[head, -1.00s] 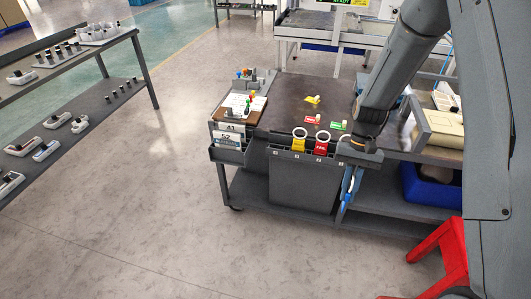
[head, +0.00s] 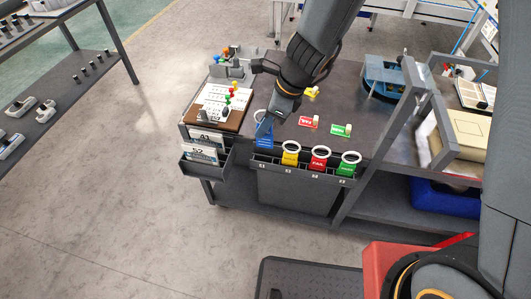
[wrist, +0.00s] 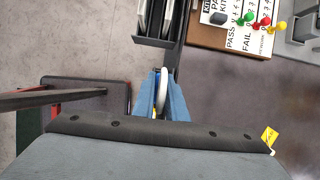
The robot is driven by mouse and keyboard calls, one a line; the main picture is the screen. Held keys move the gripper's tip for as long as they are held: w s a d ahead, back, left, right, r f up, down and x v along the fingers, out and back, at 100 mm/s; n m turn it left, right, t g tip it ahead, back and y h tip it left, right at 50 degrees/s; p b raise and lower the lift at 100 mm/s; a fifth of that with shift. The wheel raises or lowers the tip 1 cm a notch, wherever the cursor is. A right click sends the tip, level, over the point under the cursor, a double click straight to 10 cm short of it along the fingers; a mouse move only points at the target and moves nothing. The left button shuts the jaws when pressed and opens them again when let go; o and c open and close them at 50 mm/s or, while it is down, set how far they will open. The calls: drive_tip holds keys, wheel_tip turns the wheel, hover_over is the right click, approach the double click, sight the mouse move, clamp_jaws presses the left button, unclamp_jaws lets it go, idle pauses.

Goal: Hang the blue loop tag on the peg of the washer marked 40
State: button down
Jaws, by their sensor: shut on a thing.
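The blue loop tag (head: 265,138) is at the left end of the tag rack, with its white ring up. My gripper (head: 266,118) is shut on it. In the wrist view the pale ring (wrist: 161,95) shows edge-on between the two blue-grey fingers of my gripper (wrist: 162,80). I cannot tell whether the tag touches the rack. I cannot make out a washer or peg marked 40 in either view.
The rack (head: 300,176) also holds yellow (head: 290,158), red (head: 320,161) and green (head: 348,165) tags. A tray of cards (head: 208,160) and a board with coloured pins (head: 215,106) are left of it. A shelf (head: 60,90) stands at far left; open floor lies between.

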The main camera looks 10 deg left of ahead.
sight(264, 146)
drive_tip(key=shift+w+a+r, duration=0.1)
drive_tip(key=shift+w, duration=0.05)
drive_tip(key=shift+f+b, duration=1.4)
drive_tip(key=shift+f, duration=3.4)
drive_tip(key=shift+f, duration=0.2)
drive_tip(key=c, duration=1.8)
unclamp_jaws()
drive_tip(key=shift+o, duration=0.2)
